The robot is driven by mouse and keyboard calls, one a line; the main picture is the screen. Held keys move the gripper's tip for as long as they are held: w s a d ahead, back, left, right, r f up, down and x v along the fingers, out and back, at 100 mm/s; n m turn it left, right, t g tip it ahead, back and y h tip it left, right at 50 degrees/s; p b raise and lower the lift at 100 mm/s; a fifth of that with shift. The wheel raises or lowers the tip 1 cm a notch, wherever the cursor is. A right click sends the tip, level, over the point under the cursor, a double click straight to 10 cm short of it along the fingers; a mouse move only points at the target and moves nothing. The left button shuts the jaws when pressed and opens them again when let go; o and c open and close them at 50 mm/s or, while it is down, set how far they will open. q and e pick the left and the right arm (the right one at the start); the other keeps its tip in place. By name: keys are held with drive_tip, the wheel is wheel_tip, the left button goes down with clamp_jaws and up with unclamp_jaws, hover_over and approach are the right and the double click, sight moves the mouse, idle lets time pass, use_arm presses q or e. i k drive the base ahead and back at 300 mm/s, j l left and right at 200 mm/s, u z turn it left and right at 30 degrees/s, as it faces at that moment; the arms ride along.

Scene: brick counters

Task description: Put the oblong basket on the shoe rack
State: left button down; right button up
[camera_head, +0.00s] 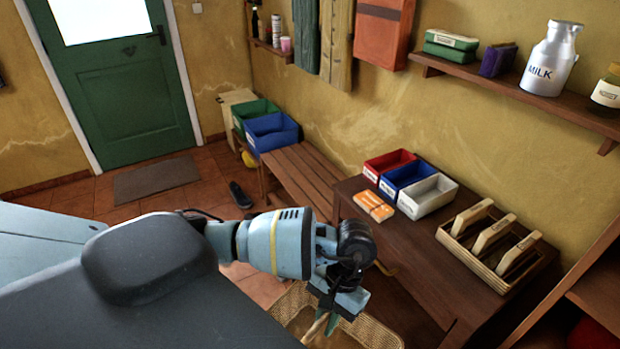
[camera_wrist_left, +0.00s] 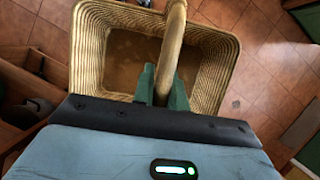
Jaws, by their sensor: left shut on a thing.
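The oblong basket (camera_head: 378,334) is woven, tan and seemingly empty, with an arched handle. It hangs at the bottom of the head view, cut off by the picture's edge. In the left wrist view the basket (camera_wrist_left: 221,62) shows its open inside. My left gripper (camera_head: 326,324) is shut on the basket's handle, and its green fingers (camera_wrist_left: 162,88) sit on both sides of it. A low slatted wooden rack (camera_head: 309,172) stands along the wall; I cannot tell for sure that it is the shoe rack. My right gripper is out of view.
A dark wooden table (camera_head: 430,257) holds several small boxes and a crate (camera_head: 470,259) with wooden-handled things. Blue (camera_head: 270,132) and green (camera_head: 252,113) bins stand at the slatted rack's far end. A reddish wooden shelf unit (camera_head: 592,290) is at right. A shoe (camera_head: 240,195) lies on the floor.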

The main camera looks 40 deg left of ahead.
sight(323, 192)
drive_tip(key=i+j, duration=0.1)
drive_tip(key=j, duration=0.4)
drive_tip(key=i+j, duration=0.15)
drive_tip(key=j, duration=0.4)
drive_tip(key=i+j, duration=0.1)
drive_tip(key=j, duration=0.4)
drive_tip(key=i+j, duration=0.1)
drive_tip(key=j, duration=0.45)
drive_tip(key=i+j, duration=0.1)
drive_tip(key=j, duration=0.4)
drive_tip(key=i+j, duration=0.15)
drive_tip(key=j, duration=0.35)
drive_tip(key=i+j, duration=0.1)
drive_tip(key=j, duration=0.45)
drive_tip(key=i+j, duration=0.1)
drive_tip(key=j, duration=0.4)
drive_tip(key=z, duration=0.8)
